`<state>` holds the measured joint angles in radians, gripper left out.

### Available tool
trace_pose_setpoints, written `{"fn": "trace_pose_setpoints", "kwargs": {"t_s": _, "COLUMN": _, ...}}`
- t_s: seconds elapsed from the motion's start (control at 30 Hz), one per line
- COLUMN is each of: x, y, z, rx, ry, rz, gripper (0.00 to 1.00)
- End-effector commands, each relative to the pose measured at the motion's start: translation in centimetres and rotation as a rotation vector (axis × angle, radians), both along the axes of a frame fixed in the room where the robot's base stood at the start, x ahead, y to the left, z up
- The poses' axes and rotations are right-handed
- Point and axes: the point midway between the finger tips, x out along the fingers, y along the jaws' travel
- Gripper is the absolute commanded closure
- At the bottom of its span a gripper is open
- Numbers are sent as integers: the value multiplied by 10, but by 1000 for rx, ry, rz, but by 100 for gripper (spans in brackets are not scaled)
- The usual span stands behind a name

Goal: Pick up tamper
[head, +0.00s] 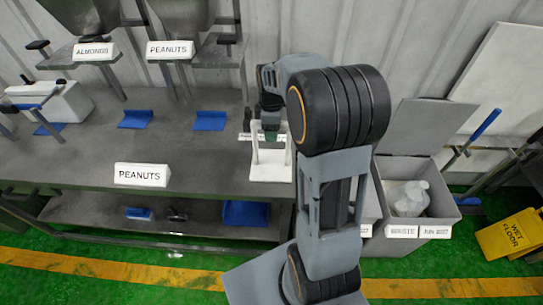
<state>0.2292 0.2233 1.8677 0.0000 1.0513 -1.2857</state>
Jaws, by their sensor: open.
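My gripper (270,122) points down at the back right of the grey table, at the top of a small white stand (270,172). The gripper is small in this view and partly covered by my arm. I take it to be open, with no object clearly held between its fingers. A tamper cannot be made out with certainty; something small and dark sits at the top of the stand by the fingertips, too small to identify. I cannot tell whether the fingers touch it.
The grey table (85,160) carries blue scoops (136,119) (209,121) and a PEANUTS sign (142,175). Hoppers stand behind. A grey bin (440,190) with a white bag (408,198) and a yellow wet-floor sign (508,234) are at right. Green floor in front is open.

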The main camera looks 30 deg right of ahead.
Motion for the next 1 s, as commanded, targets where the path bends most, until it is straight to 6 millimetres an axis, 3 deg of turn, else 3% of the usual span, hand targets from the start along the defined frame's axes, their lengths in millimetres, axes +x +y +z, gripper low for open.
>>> {"fn": "trace_pose_setpoints", "kwargs": {"t_s": 0.2, "x": 0, "y": 0, "z": 0, "rx": 0, "ry": 0, "rz": 0, "gripper": 44}}
{"fn": "trace_pose_setpoints", "kwargs": {"t_s": 0.8, "x": 0, "y": 0, "z": 0, "rx": 0, "ry": -1, "rz": 0, "gripper": 100}}
{"fn": "trace_pose_setpoints", "kwargs": {"t_s": 1.0, "x": 0, "y": 0, "z": 0, "rx": 0, "ry": -1, "rz": 0, "gripper": 100}}
